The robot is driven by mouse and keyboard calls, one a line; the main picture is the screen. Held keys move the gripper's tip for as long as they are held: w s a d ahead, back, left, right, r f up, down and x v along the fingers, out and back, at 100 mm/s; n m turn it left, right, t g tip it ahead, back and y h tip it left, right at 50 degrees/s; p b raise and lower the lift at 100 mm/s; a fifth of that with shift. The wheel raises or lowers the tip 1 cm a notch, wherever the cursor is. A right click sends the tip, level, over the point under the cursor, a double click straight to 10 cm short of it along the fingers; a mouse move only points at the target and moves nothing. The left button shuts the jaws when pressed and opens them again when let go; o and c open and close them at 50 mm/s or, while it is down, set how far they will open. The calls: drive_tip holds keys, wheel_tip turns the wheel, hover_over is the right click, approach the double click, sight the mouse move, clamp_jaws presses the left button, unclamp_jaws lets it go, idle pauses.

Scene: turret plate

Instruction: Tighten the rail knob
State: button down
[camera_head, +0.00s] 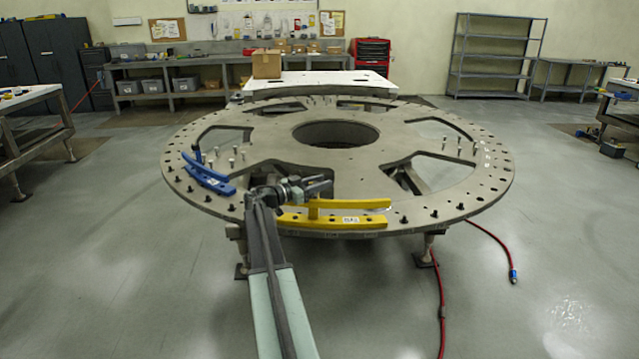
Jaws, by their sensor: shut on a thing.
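A yellow rail (335,222) with a small white label lies along the near rim of the round turret plate (460,199). A raised yellow bar (360,204) runs above it, joined by a short upright piece. My gripper (322,186) is just above the left part of this yellow bar, with its fingers pointing right. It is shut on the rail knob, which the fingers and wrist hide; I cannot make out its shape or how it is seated. A blue rail (207,182) with a raised blue bar and an upright blue piece sits on the left rim.
Several bolts stand up from the plate, and dark holes line its rim. The plate has a round central opening (336,133) and wide cutouts. A red hose (441,305) lies on the floor to the right.

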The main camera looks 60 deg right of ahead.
drive_tip(key=shift+m+g+y, duration=0.4)
drive_tip(key=shift+m+g, duration=0.1)
drive_tip(key=shift+g, duration=0.2)
drive_tip(key=shift+s, duration=0.15)
drive_tip(key=shift+a, duration=0.1)
drive_tip(key=c, duration=1)
unclamp_jaws()
drive_tip(key=shift+o, duration=0.2)
drive_tip(key=v, duration=0.7)
drive_tip(key=shift+w+a, duration=0.3)
